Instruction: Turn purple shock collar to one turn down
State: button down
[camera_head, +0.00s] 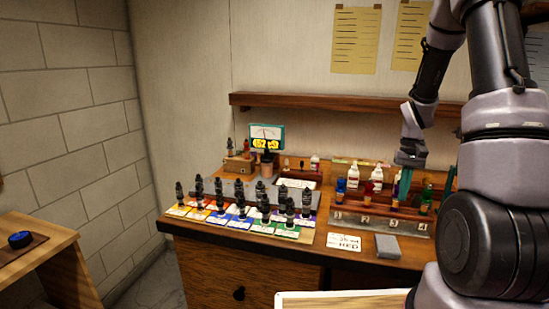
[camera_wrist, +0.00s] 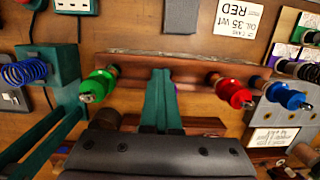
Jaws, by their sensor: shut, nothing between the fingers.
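My gripper (camera_head: 405,188) reaches down over the numbered rack at the right of the bench. In the wrist view its teal fingers (camera_wrist: 158,95) are shut together, with nothing seen between them. A small purple patch (camera_wrist: 178,88) shows just beside the right edge of the fingers, likely part of the purple collar. The fingers hide the rest, and I cannot tell whether they touch it. A green collar (camera_wrist: 98,85) is left of the fingers. A red collar (camera_wrist: 232,92) and a blue collar (camera_wrist: 285,96) are to the right. The collar's turn setting cannot be read.
Several dark shocks (camera_head: 239,203) stand on coloured cards at the bench's left. A white card about oil (camera_head: 344,242) and a grey block (camera_head: 388,246) lie in front of the rack. A blue spring (camera_wrist: 24,72) is at the wrist view's left. A shelf (camera_head: 300,101) runs above.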

aim_at(395, 197)
jog(key=shift+w+a, duration=0.2)
jog(key=shift+a, duration=0.35)
jog(key=shift+w+a, duration=0.15)
jog(key=shift+a, duration=0.1)
jog(key=shift+w+r, duration=0.1)
jog(key=shift+a, duration=0.2)
jog(key=shift+s+a+r, duration=0.1)
jog(key=shift+s+r, duration=0.05)
jog(key=shift+s, duration=0.15)
jog(key=shift+w+d+r, duration=0.1)
jog(key=shift+w+r, duration=0.1)
jog(key=shift+r, duration=1.2)
jog(key=shift+w+d+r, duration=0.1)
jog(key=shift+w+r, duration=0.05)
jog(key=shift+r, duration=1.25)
